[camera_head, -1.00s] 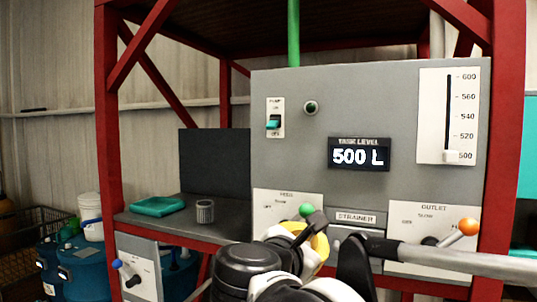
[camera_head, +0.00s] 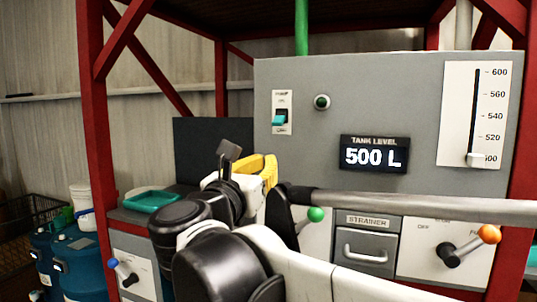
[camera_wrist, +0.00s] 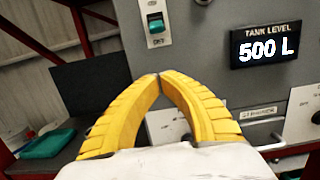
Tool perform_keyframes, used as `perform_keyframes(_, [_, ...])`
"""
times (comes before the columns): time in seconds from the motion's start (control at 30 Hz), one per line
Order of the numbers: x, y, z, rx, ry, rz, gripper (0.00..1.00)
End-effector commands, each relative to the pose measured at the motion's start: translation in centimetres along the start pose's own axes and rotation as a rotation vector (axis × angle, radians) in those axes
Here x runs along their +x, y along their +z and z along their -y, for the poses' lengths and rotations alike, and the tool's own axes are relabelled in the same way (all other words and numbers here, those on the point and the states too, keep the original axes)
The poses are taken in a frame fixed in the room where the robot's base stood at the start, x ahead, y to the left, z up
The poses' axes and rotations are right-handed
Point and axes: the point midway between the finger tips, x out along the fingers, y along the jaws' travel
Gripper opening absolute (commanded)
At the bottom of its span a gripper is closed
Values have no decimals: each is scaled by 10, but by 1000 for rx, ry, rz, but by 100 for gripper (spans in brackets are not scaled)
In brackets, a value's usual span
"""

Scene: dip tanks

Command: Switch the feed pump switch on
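The feed pump switch is a teal rocker (camera_head: 280,117) on a white plate labelled PUMP, ON and OFF, on the grey panel (camera_head: 400,90). Its teal part shows at the lower, OFF end. It also shows in the wrist view (camera_wrist: 156,24), above my fingertips. My gripper (camera_wrist: 160,77) has two yellow fingers whose tips meet, with nothing seen between them. In the head view my gripper (camera_head: 268,165) is in front of the panel, below the switch and apart from it. A small round lamp (camera_head: 322,101) right of the switch looks dark.
A display (camera_head: 375,154) reads 500 L. A level slider (camera_head: 477,159) sits low on its scale at right. Below are a green-knobbed lever (camera_head: 315,214), a strainer drawer (camera_head: 365,252) and an orange-knobbed lever (camera_head: 488,234). A teal tray (camera_head: 150,200) lies on the bench at left.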

Motion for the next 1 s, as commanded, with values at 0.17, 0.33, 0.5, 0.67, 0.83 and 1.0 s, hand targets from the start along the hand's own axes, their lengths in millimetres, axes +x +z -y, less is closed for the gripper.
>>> perform_keyframes(0.17, [39, 2, 2, -1, -5, 0, 0])
perform_keyframes(0.33, [76, 2, 1, 0, -4, 0, 0])
perform_keyframes(0.5, [74, 23, 0, 1, 2, 0, 0])
perform_keyframes(0.67, [69, 35, 0, 1, 0, 0, 0])
perform_keyframes(0.83, [67, 38, 0, 1, 0, 0, 0])
perform_keyframes(1.0, [67, 38, 0, 1, 0, 0, 0])
